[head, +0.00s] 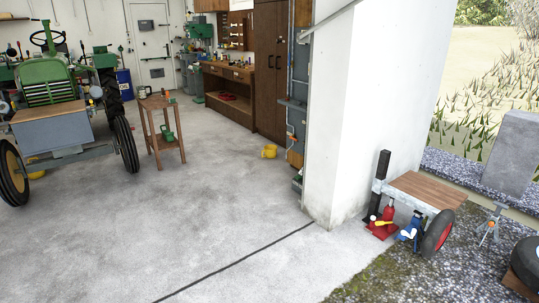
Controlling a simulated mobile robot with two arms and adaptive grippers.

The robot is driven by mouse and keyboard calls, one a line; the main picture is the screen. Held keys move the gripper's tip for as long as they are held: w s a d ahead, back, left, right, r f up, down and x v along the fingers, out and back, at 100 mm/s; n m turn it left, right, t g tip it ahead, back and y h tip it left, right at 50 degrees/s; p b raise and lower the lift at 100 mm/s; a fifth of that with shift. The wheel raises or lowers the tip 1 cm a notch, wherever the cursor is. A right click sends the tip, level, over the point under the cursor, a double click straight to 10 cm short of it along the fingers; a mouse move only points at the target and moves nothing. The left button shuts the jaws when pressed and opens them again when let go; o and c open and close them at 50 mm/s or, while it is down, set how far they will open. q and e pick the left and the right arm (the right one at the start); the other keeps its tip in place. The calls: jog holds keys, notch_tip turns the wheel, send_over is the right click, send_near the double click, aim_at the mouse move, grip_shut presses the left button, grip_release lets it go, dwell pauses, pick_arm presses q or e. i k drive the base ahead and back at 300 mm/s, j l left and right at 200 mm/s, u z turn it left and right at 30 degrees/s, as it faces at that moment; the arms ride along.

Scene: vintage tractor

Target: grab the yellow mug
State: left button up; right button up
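A small yellow object (269,151), mug-like in shape, rests on the concrete floor near the middle of the head view. It is close to the foot of the brown cabinet, left of the white wall pillar. It is too small for me to be sure it is the mug. Another yellow thing (37,172) shows low beside the green tractor, partly hidden by its front wheel. Neither of my grippers is in view.
A green tractor (50,85) stands at the left. A small wooden table (157,103) stands right of it, with a green can (168,136) low on it. A white pillar (365,100) and a small trailer (425,189) are at the right. The front concrete floor (170,230) is clear.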

aim_at(268, 153)
jog(key=i+u, duration=0.2)
jog(key=i, duration=0.75)
jog(key=i+j+u, duration=0.15)
jog(key=i+u, duration=0.15)
jog(key=i, duration=0.45)
jog(key=i+u, duration=0.35)
jog(key=i, duration=0.45)
jog(key=i+l+u, duration=0.3)
jog(key=i, duration=0.45)
jog(key=i+z, duration=0.2)
jog(key=i, duration=0.25)
jog(key=i+z, duration=0.2)
jog(key=i, duration=0.3)
jog(key=i+z, duration=0.25)
jog(key=i, duration=0.2)
jog(key=i+j+z, duration=0.2)
jog(key=i, duration=0.25)
jog(key=i+j+z, duration=0.2)
jog(key=i, duration=0.25)
